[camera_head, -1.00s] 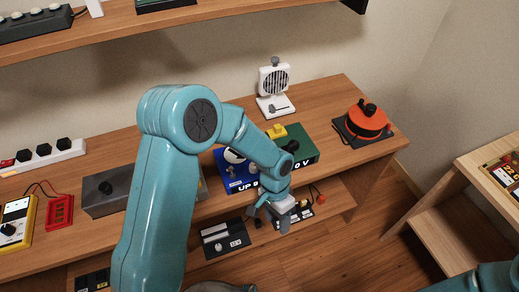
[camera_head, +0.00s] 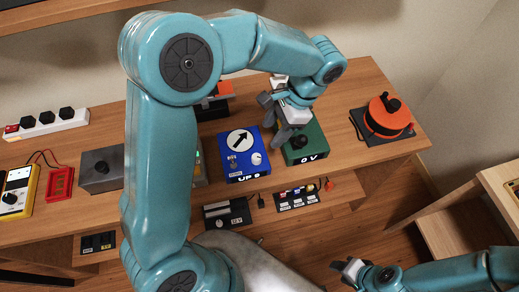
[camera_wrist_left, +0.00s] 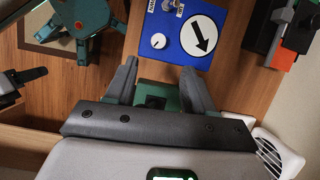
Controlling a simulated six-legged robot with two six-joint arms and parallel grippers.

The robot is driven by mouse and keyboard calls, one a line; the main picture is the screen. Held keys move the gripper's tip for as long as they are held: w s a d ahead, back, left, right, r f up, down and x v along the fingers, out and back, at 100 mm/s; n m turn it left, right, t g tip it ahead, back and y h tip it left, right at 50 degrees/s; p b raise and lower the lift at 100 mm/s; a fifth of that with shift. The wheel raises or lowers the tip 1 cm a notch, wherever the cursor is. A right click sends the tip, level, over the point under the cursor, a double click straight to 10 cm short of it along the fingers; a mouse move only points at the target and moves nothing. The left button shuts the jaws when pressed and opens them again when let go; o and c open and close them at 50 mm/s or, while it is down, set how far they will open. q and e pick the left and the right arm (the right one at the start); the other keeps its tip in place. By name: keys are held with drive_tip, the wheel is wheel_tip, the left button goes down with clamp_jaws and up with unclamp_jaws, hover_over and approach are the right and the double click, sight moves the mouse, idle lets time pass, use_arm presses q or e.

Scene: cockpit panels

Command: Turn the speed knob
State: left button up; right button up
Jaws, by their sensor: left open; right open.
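No label reading "speed" is legible, so I cannot tell which knob it names. A green box (camera_head: 310,134) marked "0 V" carries a black knob (camera_head: 299,142). Beside it, a blue box (camera_head: 232,170) has a white arrow dial (camera_head: 239,140), a small white knob (camera_head: 256,159) and a toggle switch. My left gripper (camera_head: 276,117) is open and empty above the green box's left part. In the left wrist view its fingers (camera_wrist_left: 160,82) stand apart, with the blue box (camera_wrist_left: 184,45) ahead. My right gripper (camera_head: 349,269) is open, low at the front, away from the table.
An orange reel (camera_head: 388,116) stands right on the table (camera_head: 370,165). A lower shelf holds small panels. In the wrist view, a white fan (camera_wrist_left: 277,155) shows.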

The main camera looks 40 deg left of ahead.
sight(256, 157)
use_arm(q)
drive_tip(key=x, duration=1)
drive_tip(key=shift+s+d+f, duration=0.1)
drive_tip(key=shift+f, duration=0.25)
drive_tip(key=shift+s, duration=0.2)
drive_tip(key=shift+w+f, duration=0.1)
drive_tip(key=shift+w, duration=0.05)
drive_tip(key=shift+c, duration=0.6)
clamp_jaws()
